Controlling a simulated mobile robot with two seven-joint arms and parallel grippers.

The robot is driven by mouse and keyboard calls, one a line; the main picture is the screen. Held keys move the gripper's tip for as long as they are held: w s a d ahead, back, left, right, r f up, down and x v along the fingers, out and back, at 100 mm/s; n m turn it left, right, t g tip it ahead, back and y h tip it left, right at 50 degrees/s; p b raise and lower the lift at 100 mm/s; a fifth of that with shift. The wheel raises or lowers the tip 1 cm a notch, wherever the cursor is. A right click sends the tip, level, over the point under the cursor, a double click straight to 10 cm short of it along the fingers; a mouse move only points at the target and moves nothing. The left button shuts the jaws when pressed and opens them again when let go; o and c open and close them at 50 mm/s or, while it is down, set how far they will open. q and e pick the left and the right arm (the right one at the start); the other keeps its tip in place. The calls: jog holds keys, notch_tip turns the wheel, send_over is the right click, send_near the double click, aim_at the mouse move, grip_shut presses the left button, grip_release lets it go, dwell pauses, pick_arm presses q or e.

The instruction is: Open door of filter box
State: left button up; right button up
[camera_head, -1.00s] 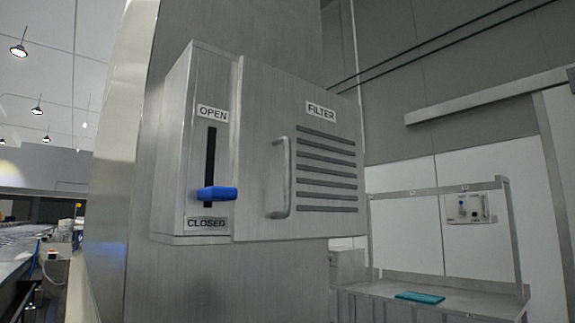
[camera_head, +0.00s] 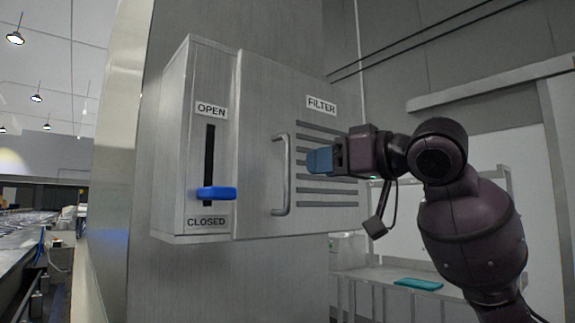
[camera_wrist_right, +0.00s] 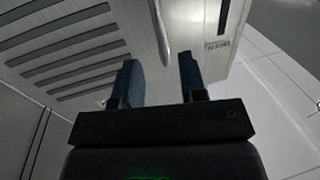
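The filter box (camera_head: 177,150) is a steel box on a steel column. Its door (camera_head: 262,90), marked FILTER, looks shut and has a vertical bar handle (camera_head: 284,175) and dark slots. A blue lever (camera_head: 216,193) sits low in its slot, just above the CLOSED label. My right gripper (camera_head: 312,161) is in front of the slots, right of the handle and apart from it. In the right wrist view my right gripper (camera_wrist_right: 160,60) has its two blue fingers spread with nothing between them. The handle (camera_wrist_right: 160,32) lies ahead, lined up with the gap. My left gripper is not in view.
A steel workbench (camera_head: 375,275) with a teal item (camera_head: 418,284) on it stands behind at the right. A conveyor area (camera_head: 25,240) runs at the far left. The space in front of the lever and handle is clear.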

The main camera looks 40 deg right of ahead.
jog(key=p, duration=0.2)
send_over(287, 204)
jog(key=shift+w+d, duration=0.25)
jog(key=shift+w, duration=0.05)
grip_shut()
